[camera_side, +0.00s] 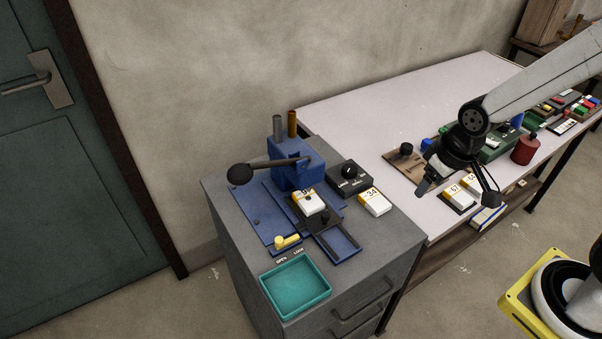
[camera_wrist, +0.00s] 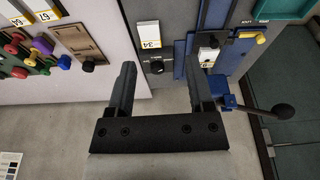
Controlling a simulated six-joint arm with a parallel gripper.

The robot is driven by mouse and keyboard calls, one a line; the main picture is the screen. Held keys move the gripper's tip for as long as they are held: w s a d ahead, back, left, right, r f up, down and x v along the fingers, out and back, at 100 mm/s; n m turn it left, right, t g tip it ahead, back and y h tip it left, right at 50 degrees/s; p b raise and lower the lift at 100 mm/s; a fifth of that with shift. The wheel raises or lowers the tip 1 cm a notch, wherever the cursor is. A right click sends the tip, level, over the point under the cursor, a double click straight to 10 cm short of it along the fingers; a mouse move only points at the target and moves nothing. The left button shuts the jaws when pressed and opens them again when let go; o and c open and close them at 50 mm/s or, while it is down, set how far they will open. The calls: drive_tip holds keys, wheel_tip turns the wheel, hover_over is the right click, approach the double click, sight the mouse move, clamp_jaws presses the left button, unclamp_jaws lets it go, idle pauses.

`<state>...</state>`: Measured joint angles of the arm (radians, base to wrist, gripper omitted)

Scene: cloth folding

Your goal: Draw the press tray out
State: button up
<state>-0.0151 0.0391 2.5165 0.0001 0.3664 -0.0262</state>
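The dark press tray (camera_side: 325,225) lies on the rails of the blue press (camera_side: 292,165), with a black knob on top. A white and yellow block (camera_side: 308,201) sits at its rear, by the press; the block also shows in the wrist view (camera_wrist: 208,54). A yellow lever (camera_side: 286,241) lies left of the tray, above the OPEN and LOCK labels; it also shows in the wrist view (camera_wrist: 250,37). My gripper (camera_side: 457,190) is open and empty, to the right of the press and apart from the tray. Its two fingers stand wide apart in the wrist view (camera_wrist: 162,72).
A teal bin (camera_side: 295,287) sits at the cabinet's front. A black dial box (camera_side: 348,179) and a block marked 34 (camera_side: 375,202) stand right of the press. The press's ball-ended handle (camera_side: 240,174) sticks out left. Colored parts crowd the white table (camera_side: 400,100) beyond.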

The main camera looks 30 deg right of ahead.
drive_tip(key=w+a+f+n+g, duration=0.1)
drive_tip(key=w+a+f+n, duration=0.25)
drive_tip(key=w+a, duration=0.4)
drive_tip(key=n+g, duration=0.2)
drive_tip(key=n, duration=0.3)
hover_over(326, 213)
wheel_tip(326, 213, down, 5)
drive_tip(key=shift+s+a+f, duration=0.1)
drive_tip(key=shift+a+f, duration=0.05)
drive_tip(key=shift+f, duration=0.05)
drive_tip(key=shift+f, duration=0.1)
drive_tip(key=shift+f, duration=3.8)
clamp_jaws()
